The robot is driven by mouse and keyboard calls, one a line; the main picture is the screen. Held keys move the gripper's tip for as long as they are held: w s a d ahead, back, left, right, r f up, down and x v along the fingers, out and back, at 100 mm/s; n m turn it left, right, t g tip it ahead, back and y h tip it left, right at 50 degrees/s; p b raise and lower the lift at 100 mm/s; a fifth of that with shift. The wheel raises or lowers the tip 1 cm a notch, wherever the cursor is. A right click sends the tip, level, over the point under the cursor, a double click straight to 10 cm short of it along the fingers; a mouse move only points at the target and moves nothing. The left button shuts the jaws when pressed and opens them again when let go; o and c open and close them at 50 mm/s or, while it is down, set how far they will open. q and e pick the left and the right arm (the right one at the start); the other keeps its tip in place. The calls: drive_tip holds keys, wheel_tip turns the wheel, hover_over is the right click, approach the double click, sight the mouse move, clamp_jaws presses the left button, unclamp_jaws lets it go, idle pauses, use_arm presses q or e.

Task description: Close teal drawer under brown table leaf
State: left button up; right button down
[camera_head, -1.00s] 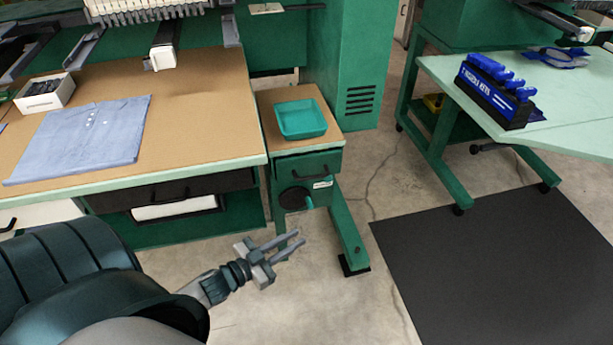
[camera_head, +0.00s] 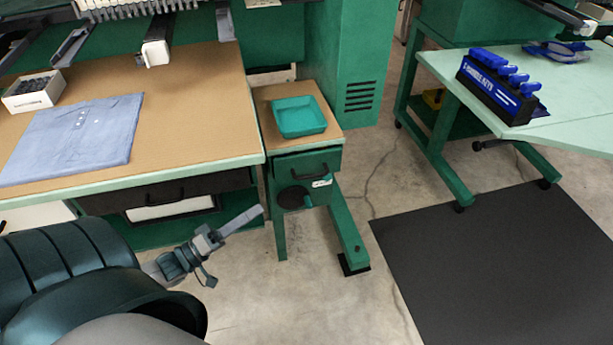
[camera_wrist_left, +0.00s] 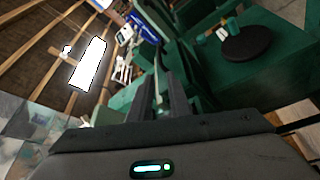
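The teal drawer (camera_head: 330,163) sits under the small brown table leaf (camera_head: 265,95). Its front has a black bar handle (camera_head: 310,175) and stands out a little past the leaf's edge, with a dark gap along its top. My left gripper (camera_head: 258,212) is low and left of the drawer front, apart from it, seen nearly edge-on and pointing up to the right. In the left wrist view, its two dark fingers (camera_wrist_left: 164,100) stand apart with nothing between them, and green surfaces lie beyond them. My right gripper is not in view.
A teal tray (camera_head: 300,117) rests on the leaf. A black disc (camera_head: 293,199) is below the drawer, and also shows in the wrist view (camera_wrist_left: 247,45). A green leg (camera_head: 347,235) reaches the floor. The larger table (camera_head: 200,110) is left; floor in front is clear.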

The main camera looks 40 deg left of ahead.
sight(307, 176)
use_arm(q)
drive_tip(key=shift+w, duration=0.1)
drive_tip(key=x, duration=1.7)
drive_tip(key=shift+w+d, duration=0.1)
clamp_jaws()
